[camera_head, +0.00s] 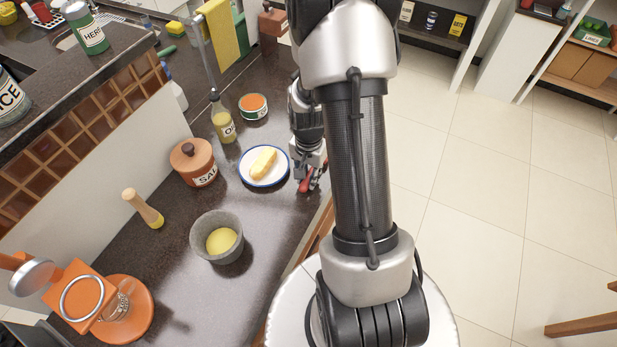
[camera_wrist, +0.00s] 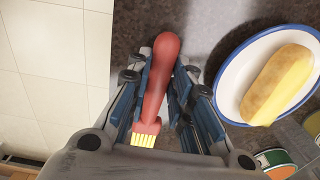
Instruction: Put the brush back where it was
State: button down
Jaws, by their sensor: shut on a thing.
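The brush has a red handle and pale yellow bristles. In the wrist view the brush (camera_wrist: 158,85) lies between the two fingers of my gripper (camera_wrist: 160,85), which is shut on its handle. Its bristles point toward the bottom of the picture. In the head view my gripper (camera_head: 311,172) is low over the right edge of the dark counter, with the red brush (camera_head: 306,184) showing in it. I cannot tell whether the brush touches the counter. A white plate with a blue rim (camera_head: 246,176), holding a yellow-topped piece of food (camera_head: 263,163), is just left of my gripper.
Open floor lies right.

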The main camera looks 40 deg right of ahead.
jog(key=shift+f, duration=0.45)
jog(key=shift+f, duration=0.2)
jog(key=c, duration=1.4)
grip_release()
jog(key=shift+c, duration=0.2)
jog(key=shift+r, duration=0.2)
